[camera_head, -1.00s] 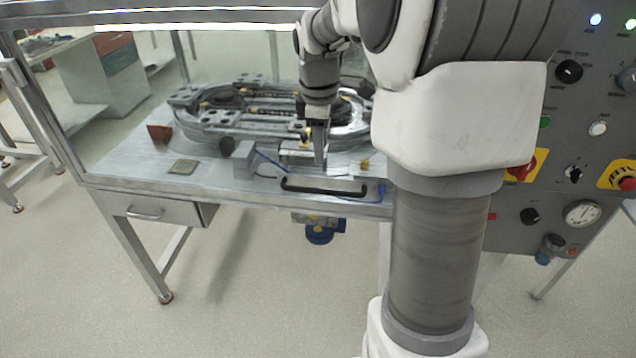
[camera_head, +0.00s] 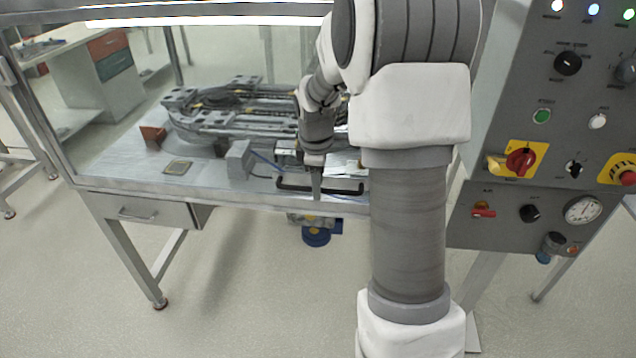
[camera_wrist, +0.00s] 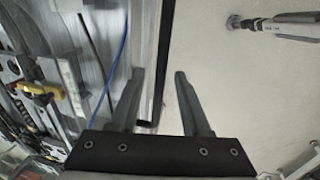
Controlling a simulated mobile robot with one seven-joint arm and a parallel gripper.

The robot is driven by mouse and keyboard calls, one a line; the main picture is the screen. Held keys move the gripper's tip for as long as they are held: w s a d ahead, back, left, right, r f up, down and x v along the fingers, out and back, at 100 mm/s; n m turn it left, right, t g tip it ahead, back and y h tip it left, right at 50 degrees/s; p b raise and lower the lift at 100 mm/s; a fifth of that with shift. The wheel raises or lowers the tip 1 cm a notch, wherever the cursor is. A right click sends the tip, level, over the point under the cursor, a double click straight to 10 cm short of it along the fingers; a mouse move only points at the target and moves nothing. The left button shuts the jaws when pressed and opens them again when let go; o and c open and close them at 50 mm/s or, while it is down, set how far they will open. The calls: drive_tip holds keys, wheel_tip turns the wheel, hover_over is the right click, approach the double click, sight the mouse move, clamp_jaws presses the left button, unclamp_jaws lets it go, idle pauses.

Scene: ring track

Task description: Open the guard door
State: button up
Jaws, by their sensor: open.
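The guard door appears as a clear front panel with a grey bottom rail (camera_head: 240,198) along the table front; it looks shut. Its black bar handle (camera_head: 345,190) runs level near the front edge. My gripper (camera_head: 316,192) points down at the handle's middle, and its fingers overlap the handle in the head view. In the wrist view, my gripper (camera_wrist: 160,82) is open, and the black handle (camera_wrist: 157,90) passes between the two fingers without visible contact. I cannot tell exactly how deep the handle sits between them. My forearm hides the door's right part.
Behind the panel is the oval ring track (camera_head: 215,105), with a grey box (camera_head: 239,160) near the front. A control panel (camera_head: 510,205) with knobs and a gauge stands at right. A drawer (camera_head: 140,210) and a blue device (camera_head: 316,236) hang below. The floor in front is clear.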

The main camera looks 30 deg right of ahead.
clamp_jaws()
idle(1.3)
